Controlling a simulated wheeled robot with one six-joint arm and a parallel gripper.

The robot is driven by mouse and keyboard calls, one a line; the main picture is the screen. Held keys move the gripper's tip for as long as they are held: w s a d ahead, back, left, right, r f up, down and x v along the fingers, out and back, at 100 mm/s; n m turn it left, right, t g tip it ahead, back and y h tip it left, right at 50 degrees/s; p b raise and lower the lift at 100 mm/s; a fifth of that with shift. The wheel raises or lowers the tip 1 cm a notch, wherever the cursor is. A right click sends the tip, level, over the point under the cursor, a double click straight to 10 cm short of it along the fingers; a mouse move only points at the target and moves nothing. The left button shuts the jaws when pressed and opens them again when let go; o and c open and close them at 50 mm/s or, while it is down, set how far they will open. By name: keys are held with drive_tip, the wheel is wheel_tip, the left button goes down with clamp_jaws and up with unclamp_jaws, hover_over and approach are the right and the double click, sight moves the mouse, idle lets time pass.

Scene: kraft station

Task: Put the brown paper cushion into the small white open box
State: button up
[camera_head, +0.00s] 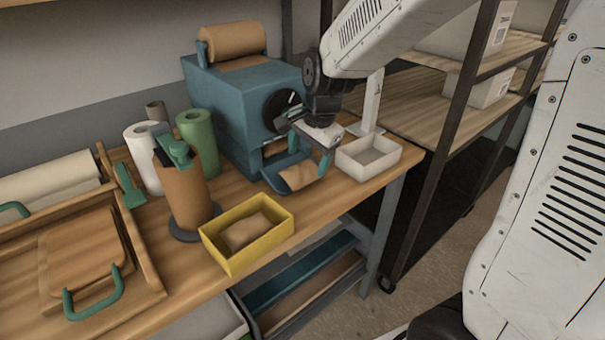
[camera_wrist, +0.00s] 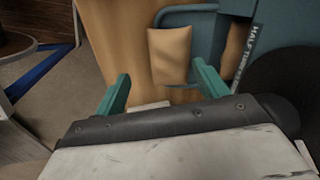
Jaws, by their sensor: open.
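A brown paper cushion (camera_head: 297,176) lies in the blue outfeed tray at the front of the blue machine. It also shows in the wrist view (camera_wrist: 172,57), beyond my fingertips and nearer the right finger. The small white open box (camera_head: 368,157) stands on the bench just right of the tray, and its visible inside looks empty. My gripper (camera_head: 305,143) is open, its teal fingers apart, above and behind the cushion in the head view. In the wrist view my gripper (camera_wrist: 164,75) has nothing between its fingers. A second brown cushion (camera_head: 247,231) lies in a yellow box (camera_head: 222,255).
The blue machine (camera_head: 235,105) carries a paper roll and stands close behind the tray. An upright brown roll (camera_head: 183,195) on a dark base, a green roll (camera_head: 199,142) and a white roll (camera_head: 146,160) stand to the left. A dark-framed shelf (camera_head: 455,110) is at the right.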

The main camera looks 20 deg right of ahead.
sight(304, 168)
drive_tip(key=shift+w+r+m, duration=0.3)
drive_tip(key=shift+w+m, duration=0.15)
drive_tip(key=shift+m, duration=0.05)
drive_tip(key=shift+w+m+t, duration=0.1)
drive_tip(key=shift+m+t, duration=0.2)
drive_tip(key=shift+f, duration=0.15)
drive_tip(key=x, duration=0.6)
drive_tip(key=shift+w+d+f, duration=0.15)
drive_tip(key=shift+d+f, duration=0.05)
drive_tip(key=shift+d, duration=0.2)
drive_tip(key=shift+w+f, duration=0.2)
drive_tip(key=shift+f, duration=0.3)
drive_tip(key=c, duration=0.7)
